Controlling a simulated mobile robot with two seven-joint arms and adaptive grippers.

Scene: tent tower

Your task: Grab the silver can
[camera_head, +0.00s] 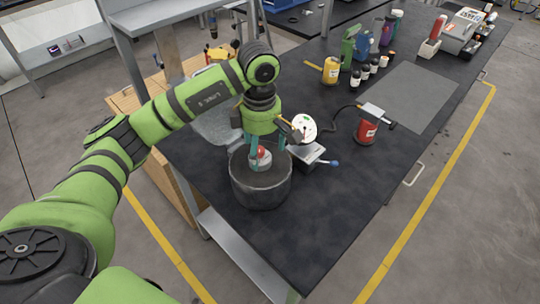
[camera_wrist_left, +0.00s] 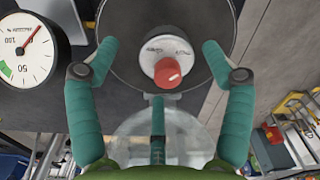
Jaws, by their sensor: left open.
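The silver can, with a red cap, stands inside a dark round pot (camera_head: 262,190) near the front left of the table. In the wrist view the can (camera_wrist_left: 158,49) is seen from above, its red cap (camera_wrist_left: 168,73) toward the picture's middle. In the head view only part of the can (camera_head: 263,155) shows between the fingers and over the pot's rim. My left gripper (camera_head: 268,160) is open and points down into the pot's mouth. Its teal fingers (camera_wrist_left: 158,48) are spread on both sides of the can with gaps. The can's lower part is hidden. My right gripper is not in view.
A round dial gauge (camera_head: 304,128) stands close right of the pot, over a grey metal device (camera_head: 308,155). A red canister (camera_head: 367,128) is farther right. A yellow bottle (camera_head: 331,71) and several small jars stand behind. The front right tabletop is clear.

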